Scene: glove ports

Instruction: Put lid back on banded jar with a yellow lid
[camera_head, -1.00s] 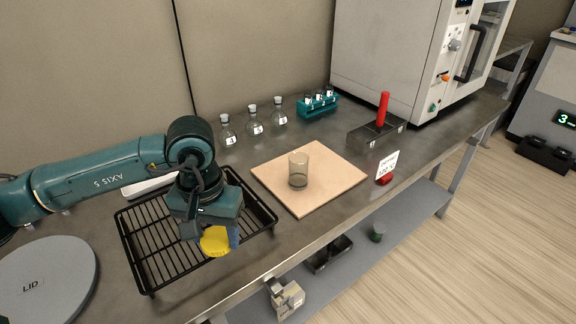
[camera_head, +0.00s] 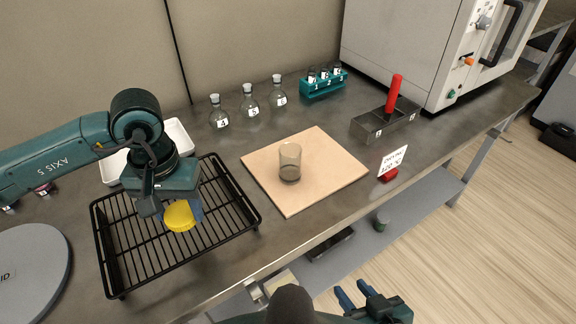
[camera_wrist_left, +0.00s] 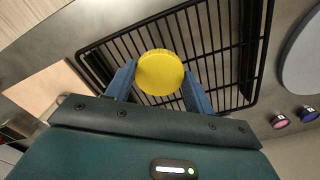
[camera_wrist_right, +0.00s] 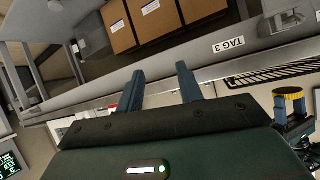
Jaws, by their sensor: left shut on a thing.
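The yellow lid (camera_head: 180,216) is held above the black wire rack by my left gripper (camera_head: 178,208). In the left wrist view the lid (camera_wrist_left: 160,72) sits between the two blue fingers (camera_wrist_left: 158,84). An open, tinted glass jar (camera_head: 290,162) stands upright on the tan square board (camera_head: 325,190), to the right of the lid and apart from it. Its bands cannot be made out. My right gripper (camera_head: 362,296) is low at the front, before the bench edge. Its fingers (camera_wrist_right: 160,88) are apart with nothing between them.
The wire rack (camera_head: 150,262) lies left of the board. A grey disc (camera_head: 30,275) is at far left, a white tray (camera_head: 112,168) behind the rack. Several stoppered flasks (camera_head: 248,104), a teal tube rack (camera_head: 323,85), a metal box (camera_head: 385,124) and a sign (camera_head: 392,160) surround the board.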

